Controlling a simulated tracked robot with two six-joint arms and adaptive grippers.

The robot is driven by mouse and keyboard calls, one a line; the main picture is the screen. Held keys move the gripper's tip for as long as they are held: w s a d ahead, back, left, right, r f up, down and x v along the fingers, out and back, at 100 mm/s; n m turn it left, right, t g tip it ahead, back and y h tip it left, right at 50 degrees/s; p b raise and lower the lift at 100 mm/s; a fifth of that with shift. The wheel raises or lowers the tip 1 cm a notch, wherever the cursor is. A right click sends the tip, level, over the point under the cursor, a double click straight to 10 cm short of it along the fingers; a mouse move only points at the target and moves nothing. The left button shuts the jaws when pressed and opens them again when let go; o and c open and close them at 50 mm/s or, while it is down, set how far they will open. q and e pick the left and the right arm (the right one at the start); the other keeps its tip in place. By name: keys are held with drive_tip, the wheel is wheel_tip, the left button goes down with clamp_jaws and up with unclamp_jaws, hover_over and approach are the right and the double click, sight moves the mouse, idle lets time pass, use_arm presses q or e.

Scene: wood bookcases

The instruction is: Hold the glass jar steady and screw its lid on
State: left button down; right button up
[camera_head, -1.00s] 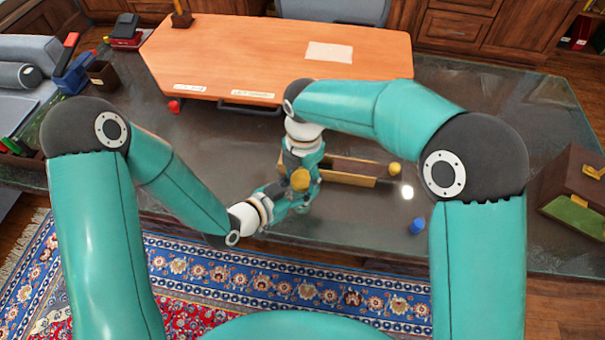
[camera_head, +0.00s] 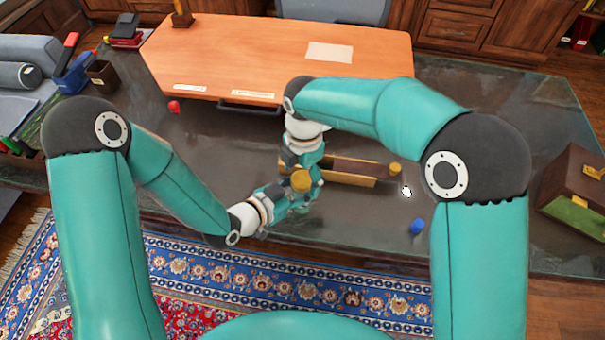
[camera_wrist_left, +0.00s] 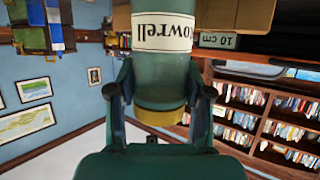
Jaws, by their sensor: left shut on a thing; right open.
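The glass jar (camera_wrist_left: 160,65) shows green with a white label in the left wrist view, which looks upside down. My left gripper (camera_wrist_left: 158,92) is shut on it, one finger on each side; in the head view this gripper (camera_head: 288,195) is low in the middle. The gold lid (camera_head: 301,181) shows from above, with the jar mostly hidden under it and behind the grippers. My right gripper (camera_head: 305,165) is open, close beside the lid.
A narrow wooden tray (camera_head: 345,180) lies just right of the grippers, with a gold knob-like piece (camera_head: 395,168) at its end. A blue piece (camera_head: 416,226) lies farther right. A brown box (camera_head: 575,185) stands at the right edge.

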wheel_tip(320, 180, up, 4)
drive_tip(key=shift+r, duration=0.1)
drive_tip(key=shift+c, duration=0.5)
wheel_tip(320, 180, up, 3)
drive_tip(key=shift+r+m, duration=0.2)
drive_tip(key=shift+m, duration=0.4)
drive_tip(key=shift+f, duration=0.1)
drive_tip(key=shift+f, duration=4)
drive_tip(key=shift+c, duration=0.4)
